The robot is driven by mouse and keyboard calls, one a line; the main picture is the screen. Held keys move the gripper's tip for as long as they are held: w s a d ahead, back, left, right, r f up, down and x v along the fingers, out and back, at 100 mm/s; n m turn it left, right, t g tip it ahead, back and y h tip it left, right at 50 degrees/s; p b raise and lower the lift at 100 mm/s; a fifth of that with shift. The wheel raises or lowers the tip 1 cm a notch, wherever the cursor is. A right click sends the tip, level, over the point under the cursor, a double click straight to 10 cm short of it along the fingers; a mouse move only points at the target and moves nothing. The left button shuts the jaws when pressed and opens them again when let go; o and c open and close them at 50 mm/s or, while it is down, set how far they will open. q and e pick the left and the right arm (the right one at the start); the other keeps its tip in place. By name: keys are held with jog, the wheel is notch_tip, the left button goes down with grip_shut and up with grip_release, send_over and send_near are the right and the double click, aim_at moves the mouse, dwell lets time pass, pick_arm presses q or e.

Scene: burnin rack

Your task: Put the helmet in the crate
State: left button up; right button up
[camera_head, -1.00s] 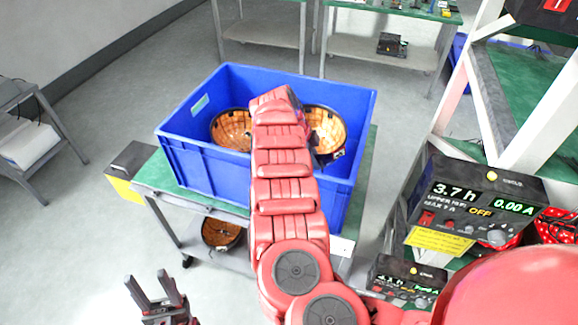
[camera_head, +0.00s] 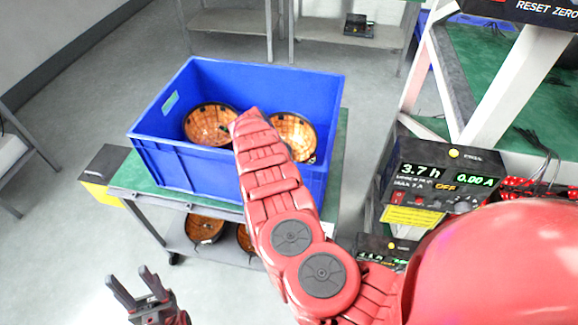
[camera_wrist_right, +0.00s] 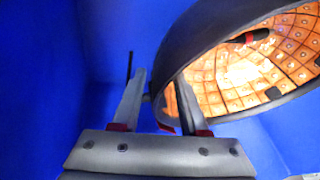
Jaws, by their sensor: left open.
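The blue crate (camera_head: 165,160) stands on a green-topped cart. Two helmets lie in it with orange insides up, the left helmet (camera_head: 208,124) and the right helmet (camera_head: 294,130). My right arm reaches over the crate and hides its gripper in the head view. In the right wrist view, my right gripper (camera_wrist_right: 160,85) has its fingers spread around the dark rim of a helmet (camera_wrist_right: 235,75), with a gap visible beside the left finger. My left gripper (camera_head: 138,282) is open and empty, low at the left, away from the cart.
The cart's lower shelf holds more helmets (camera_head: 205,229). A yellow and black box (camera_head: 103,165) is at the cart's left end. A rack with a display unit (camera_head: 440,178) stands close on the right. Open floor lies to the left.

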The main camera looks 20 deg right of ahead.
jog(key=shift+o, duration=0.2)
jog(key=b+v, duration=0.4)
jog(key=v, duration=0.8)
